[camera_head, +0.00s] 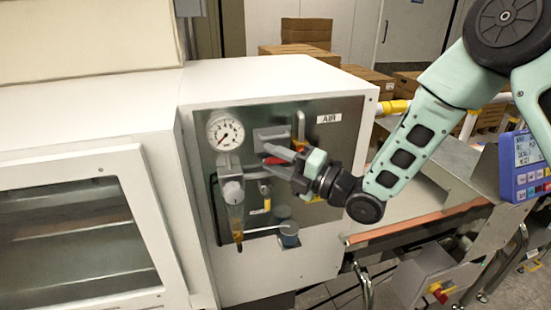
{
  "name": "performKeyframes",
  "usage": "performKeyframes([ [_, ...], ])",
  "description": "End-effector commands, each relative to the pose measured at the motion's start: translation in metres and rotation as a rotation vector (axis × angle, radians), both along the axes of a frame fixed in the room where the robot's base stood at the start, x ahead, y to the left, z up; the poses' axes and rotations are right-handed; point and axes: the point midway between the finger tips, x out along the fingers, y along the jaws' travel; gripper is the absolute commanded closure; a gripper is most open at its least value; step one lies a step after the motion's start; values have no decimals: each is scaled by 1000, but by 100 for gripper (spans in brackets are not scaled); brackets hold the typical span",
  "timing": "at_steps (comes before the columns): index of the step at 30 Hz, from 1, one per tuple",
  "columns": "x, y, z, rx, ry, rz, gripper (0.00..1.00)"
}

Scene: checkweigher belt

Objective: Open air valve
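The air panel (348,118) is a grey metal plate marked AIR on the front of a white cabinet. A red valve handle (274,160) shows in small pieces around my gripper's fingers; most of the valve is hidden behind them. My gripper (276,155) is at the handle, reaching in from the right with its fingers pointing left. Whether it touches or grips the handle is too small to tell. A round pressure gauge (225,132) sits to the upper left, its needle pointing to the lower left. A filter bowl (234,200) hangs below the gauge.
A white cabinet with a glass window (70,240) stands at the left. A conveyor (420,218) with an orange edge runs at the right, near a blue control box (525,165). Cardboard boxes (306,31) are stacked behind. A grey-blue cup-like part (288,234) juts out low on the panel.

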Motion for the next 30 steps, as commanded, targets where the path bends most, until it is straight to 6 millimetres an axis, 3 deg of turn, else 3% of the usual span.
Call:
performKeyframes([
  [2,0,0,0,0,0,0,69],
  [5,0,0,0,0,0,0,96],
  [6,0,0,0,0,0,0,100],
  [30,0,-1,8,128,39,0,100],
])
